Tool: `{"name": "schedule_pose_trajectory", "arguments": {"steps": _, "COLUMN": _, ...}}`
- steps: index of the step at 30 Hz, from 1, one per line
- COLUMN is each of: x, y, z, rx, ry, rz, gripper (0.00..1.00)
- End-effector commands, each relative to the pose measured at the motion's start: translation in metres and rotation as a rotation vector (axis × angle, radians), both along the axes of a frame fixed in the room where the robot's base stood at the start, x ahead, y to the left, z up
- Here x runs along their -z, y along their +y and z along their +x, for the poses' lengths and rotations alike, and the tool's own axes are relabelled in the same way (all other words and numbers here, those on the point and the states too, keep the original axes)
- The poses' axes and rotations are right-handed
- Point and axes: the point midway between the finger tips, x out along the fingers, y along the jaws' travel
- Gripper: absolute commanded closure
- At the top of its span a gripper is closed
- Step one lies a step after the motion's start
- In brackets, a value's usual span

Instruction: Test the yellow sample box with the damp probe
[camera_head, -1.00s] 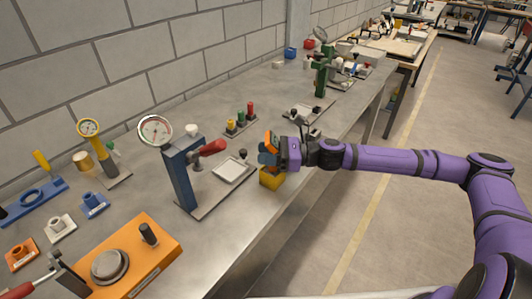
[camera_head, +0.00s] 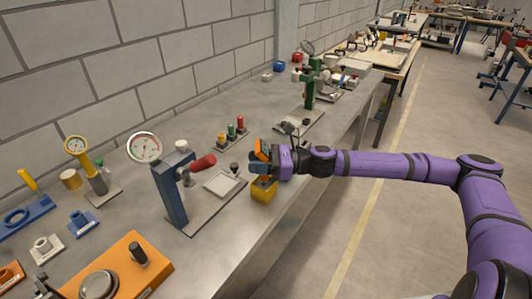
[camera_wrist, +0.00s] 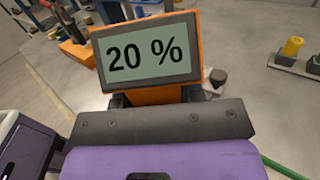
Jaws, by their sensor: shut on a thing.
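The yellow sample box (camera_head: 264,191) sits on the grey metal bench near its front edge. My gripper (camera_head: 264,163) is right above it, shut on the orange damp probe (camera_head: 262,148). In the wrist view the probe (camera_wrist: 199,38) has its display toward the camera, reading "20 %". The probe's lower end is close above the box top; I cannot tell whether it touches.
A blue press with a gauge and red handle (camera_head: 170,190) stands left of the box, its pale plate (camera_head: 225,184) close by. Yellow, red and green pegs (camera_head: 231,133) stand behind. An orange device (camera_head: 120,265) is at front left. A green stand (camera_head: 309,90) is farther along.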

Motion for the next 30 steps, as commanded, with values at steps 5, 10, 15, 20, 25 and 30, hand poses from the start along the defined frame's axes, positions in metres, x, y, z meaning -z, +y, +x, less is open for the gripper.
{"name": "schedule_pose_trajectory", "arguments": {"steps": 5, "x": -0.019, "y": 0.000, "z": -0.001, "rx": -0.002, "ry": -0.002, "rz": 0.000, "gripper": 0.81}}
{"name": "schedule_pose_trajectory", "arguments": {"steps": 10, "x": -0.036, "y": 0.000, "z": -0.001, "rx": -0.002, "ry": -0.003, "rz": -0.001, "gripper": 0.81}}
{"name": "schedule_pose_trajectory", "arguments": {"steps": 15, "x": -0.050, "y": 0.000, "z": 0.000, "rx": -0.001, "ry": -0.001, "rz": -0.001, "gripper": 0.81}}
{"name": "schedule_pose_trajectory", "arguments": {"steps": 20, "x": -0.053, "y": 0.000, "z": -0.001, "rx": -0.001, "ry": 0.001, "rz": 0.000, "gripper": 0.81}}
{"name": "schedule_pose_trajectory", "arguments": {"steps": 25, "x": -0.053, "y": 0.000, "z": -0.001, "rx": -0.001, "ry": 0.001, "rz": 0.000, "gripper": 0.81}}
{"name": "schedule_pose_trajectory", "arguments": {"steps": 30, "x": -0.053, "y": 0.000, "z": -0.001, "rx": -0.001, "ry": 0.001, "rz": 0.000, "gripper": 0.81}}
